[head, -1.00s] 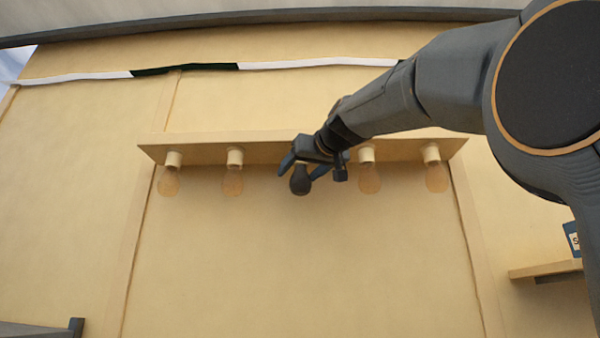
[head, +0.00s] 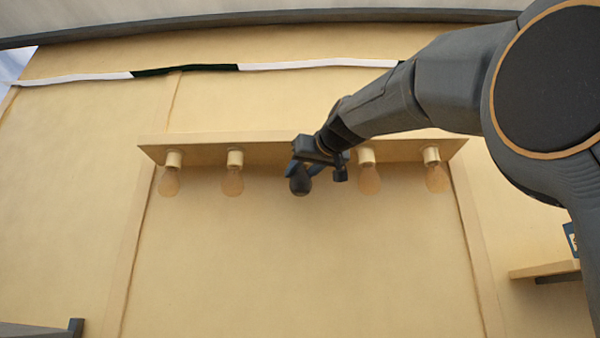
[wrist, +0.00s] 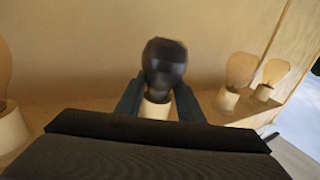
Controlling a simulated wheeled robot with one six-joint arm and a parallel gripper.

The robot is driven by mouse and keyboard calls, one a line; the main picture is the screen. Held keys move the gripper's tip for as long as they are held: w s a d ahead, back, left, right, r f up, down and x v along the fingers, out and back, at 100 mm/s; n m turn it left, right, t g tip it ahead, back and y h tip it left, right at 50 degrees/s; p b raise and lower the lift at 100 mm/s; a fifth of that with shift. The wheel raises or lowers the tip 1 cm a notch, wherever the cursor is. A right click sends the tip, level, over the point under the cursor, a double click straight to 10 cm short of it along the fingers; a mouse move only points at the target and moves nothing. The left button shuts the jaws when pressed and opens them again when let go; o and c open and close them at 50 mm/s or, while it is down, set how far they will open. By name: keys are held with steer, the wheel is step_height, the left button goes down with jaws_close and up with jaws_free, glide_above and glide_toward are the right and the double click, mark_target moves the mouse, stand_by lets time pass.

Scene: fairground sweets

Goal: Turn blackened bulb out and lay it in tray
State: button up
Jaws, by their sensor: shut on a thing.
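The blackened bulb (head: 300,184) hangs in the middle of the row under the light board (head: 270,152). In the wrist view the dark bulb (wrist: 164,64) stands above a pale holder (wrist: 154,109), with no gap seen between them. My gripper (head: 303,172) is shut on the bulb, one blue finger on each side of it. The fingers also show in the wrist view (wrist: 158,98). The far side of the bulb and part of its holder are hidden. I see no tray in these views.
Clear bulbs hang on both sides, the nearest at left (head: 232,181) and right (head: 369,179). A small shelf (head: 546,271) juts out at the right. The wall (head: 300,270) below the bulbs is clear. A dark ledge (head: 40,328) shows at lower left.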

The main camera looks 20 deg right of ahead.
steer(key=shift+w+f+m+h+p, duration=0.15)
steer(key=shift+m+h+p, duration=1.15)
steer(key=shift+p, duration=1.4)
steer(key=shift+n+h, duration=0.3)
steer(key=o, duration=1)
steer(key=shift+o, duration=1)
steer(key=shift+n+y+p, duration=0.3)
steer(key=shift+n+y, duration=0.2)
steer(key=shift+y, duration=0.3)
steer(key=shift+d+y+b, duration=0.15)
steer(key=shift+y+b, duration=0.15)
steer(key=shift+b, duration=0.7)
steer(key=shift+n+y+b, duration=0.5)
steer(key=shift+b, duration=0.85)
